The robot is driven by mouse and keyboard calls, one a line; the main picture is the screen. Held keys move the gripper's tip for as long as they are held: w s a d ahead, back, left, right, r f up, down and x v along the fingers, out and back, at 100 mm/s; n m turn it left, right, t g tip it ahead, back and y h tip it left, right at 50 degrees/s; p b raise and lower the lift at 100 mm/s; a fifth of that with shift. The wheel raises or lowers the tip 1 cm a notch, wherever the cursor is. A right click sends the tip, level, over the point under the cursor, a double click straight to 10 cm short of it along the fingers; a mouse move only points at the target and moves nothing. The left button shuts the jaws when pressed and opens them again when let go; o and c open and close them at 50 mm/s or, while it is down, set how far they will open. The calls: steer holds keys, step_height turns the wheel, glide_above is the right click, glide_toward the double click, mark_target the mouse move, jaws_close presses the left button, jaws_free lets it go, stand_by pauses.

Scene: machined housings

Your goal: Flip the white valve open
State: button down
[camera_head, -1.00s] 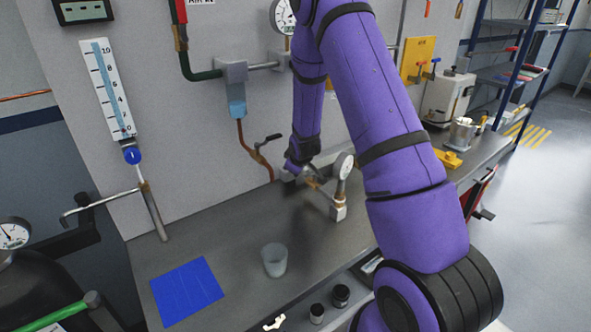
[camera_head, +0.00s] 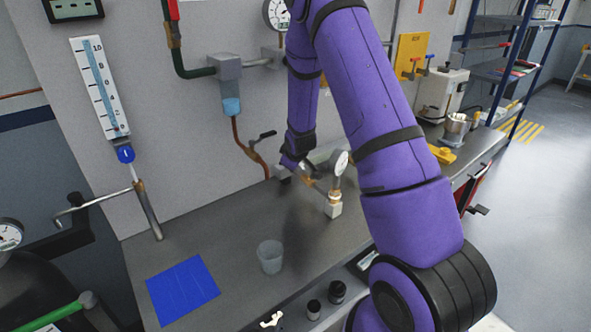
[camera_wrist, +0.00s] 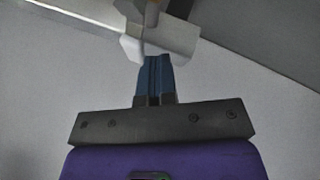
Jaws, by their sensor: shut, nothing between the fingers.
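In the wrist view a pale white, blocky part (camera_wrist: 172,40) with a brownish stem lies across the tips of my gripper (camera_wrist: 154,60); it looks like the white valve, but I cannot be sure. The blue fingers are together, with nothing between them, and seem to touch or almost touch that part. My arm hides part of this area, and I cannot make out the valve handle there.
A copper pipe with a dark lever (camera_head: 262,135) is left of my gripper. A clear cup (camera_head: 270,257) and a blue mat (camera_head: 182,290) are on the grey bench (camera_head: 225,225). A yellow part (camera_head: 442,155) lies right of my arm. The bench front-left of the gauge is mostly clear.

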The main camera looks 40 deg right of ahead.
steer(key=s+a+r, duration=0.1)
steer(key=s+a, duration=0.1)
steer(key=s, duration=0.4)
steer(key=s+a+r, duration=0.1)
steer(key=s+a, duration=0.1)
steer(key=s, duration=0.4)
steer(key=shift+s+a, duration=0.4)
steer(key=s+a+r+m+y, duration=0.1)
steer(key=s+a+r, duration=0.15)
steer(key=r, duration=0.45)
steer(key=s+a+r+m, duration=0.1)
steer(key=s+a+r, duration=0.15)
steer(key=r, duration=0.45)
steer(key=s+a+r+m+y, duration=0.1)
steer(key=s+a+r, duration=0.15)
steer(key=r, duration=0.45)
steer(key=s+a+r+m+g, duration=0.1)
steer(key=s+a+r, duration=0.2)
steer(key=s, duration=0.6)
steer(key=s+a+r, duration=0.3)
steer(key=s+r, duration=0.5)
steer(key=s, duration=0.1)
steer(key=shift+r+m+g+y, duration=0.3)
steer(key=shift+m+g, duration=0.1)
